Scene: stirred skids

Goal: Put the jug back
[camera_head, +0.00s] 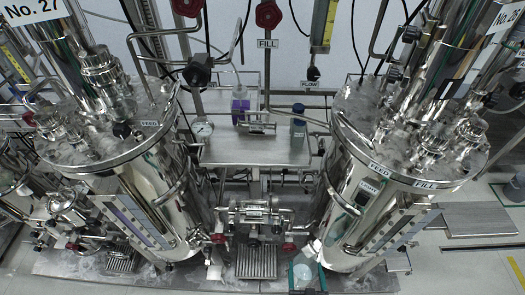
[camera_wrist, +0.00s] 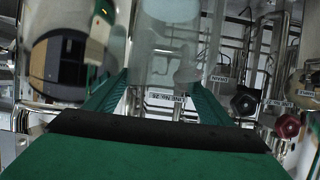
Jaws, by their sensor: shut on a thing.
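A clear, translucent jug (camera_head: 303,271) is low at the front, beside the base of the right steel tank. It also fills the upper middle of the wrist view (camera_wrist: 175,48). My gripper (camera_head: 307,278) is around it, with green fingers on either side. In the wrist view the green fingers of my gripper (camera_wrist: 158,95) reach up to the jug's two sides. The jug looks upright there. Its lower part is partly hidden by the fingers, and I cannot tell whether it touches the floor plate.
Steel tanks stand left (camera_head: 150,190) and right (camera_head: 375,215). Between them are a valve manifold (camera_head: 255,215) and a metal shelf (camera_head: 255,150) with a purple-marked bottle (camera_head: 240,105) and a blue-capped bottle (camera_head: 298,121). A floor grate (camera_head: 256,262) lies left of the jug. Pipes and red handwheels crowd the back.

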